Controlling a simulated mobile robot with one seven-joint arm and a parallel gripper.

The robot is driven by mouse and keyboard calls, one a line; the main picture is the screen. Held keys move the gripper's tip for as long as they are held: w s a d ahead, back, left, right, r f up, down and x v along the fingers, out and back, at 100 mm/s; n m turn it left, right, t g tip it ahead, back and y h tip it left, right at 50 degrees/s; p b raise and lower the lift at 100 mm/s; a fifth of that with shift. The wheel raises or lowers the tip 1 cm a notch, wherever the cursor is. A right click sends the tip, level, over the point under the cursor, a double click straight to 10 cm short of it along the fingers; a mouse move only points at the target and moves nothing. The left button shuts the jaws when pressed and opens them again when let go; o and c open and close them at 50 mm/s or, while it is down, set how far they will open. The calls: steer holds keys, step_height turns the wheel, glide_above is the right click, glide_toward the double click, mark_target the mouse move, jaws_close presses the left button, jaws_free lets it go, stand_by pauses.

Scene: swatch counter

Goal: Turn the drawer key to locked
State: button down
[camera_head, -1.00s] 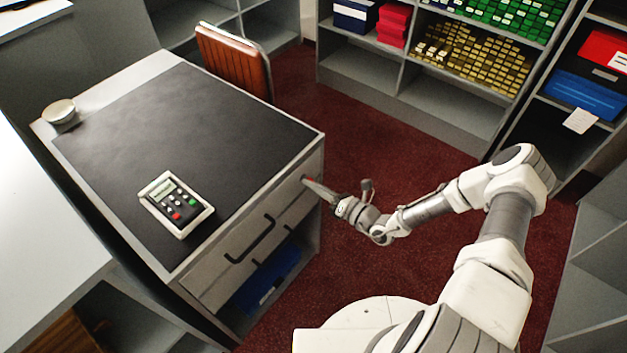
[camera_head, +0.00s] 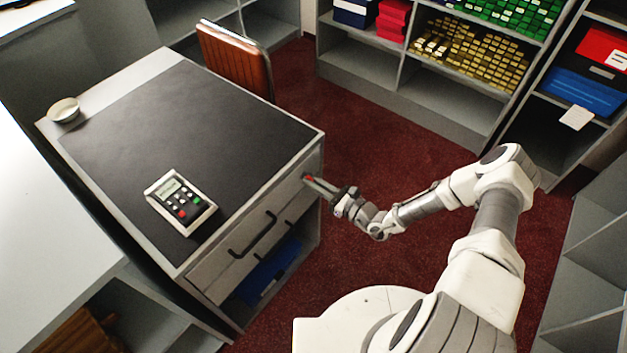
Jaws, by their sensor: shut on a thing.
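The drawer key (camera_head: 309,178) shows as a small red spot on the front of the grey counter (camera_head: 178,272), near its upper right corner. My gripper (camera_head: 314,181) reaches it from the right and is shut on it. The fingers cover most of the key, so I cannot tell which way it is turned. The drawer front with its dark bar handle (camera_head: 252,238) is to the left of and below the key, and it looks closed.
A card terminal (camera_head: 180,203) lies on the counter's black mat (camera_head: 190,120), with a small round dish (camera_head: 64,110) at the far left corner. An orange-brown chair (camera_head: 235,58) stands behind. Shelves line the back and right. Dark red carpet (camera_head: 400,145) lies open around my arm.

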stand_by(0.5)
steer(key=c, duration=0.9)
jaws_free()
steer(key=shift+d, duration=0.1)
steer(key=v, duration=1.7)
steer(key=shift+s+d, duration=0.1)
steer(key=shift+s, duration=0.05)
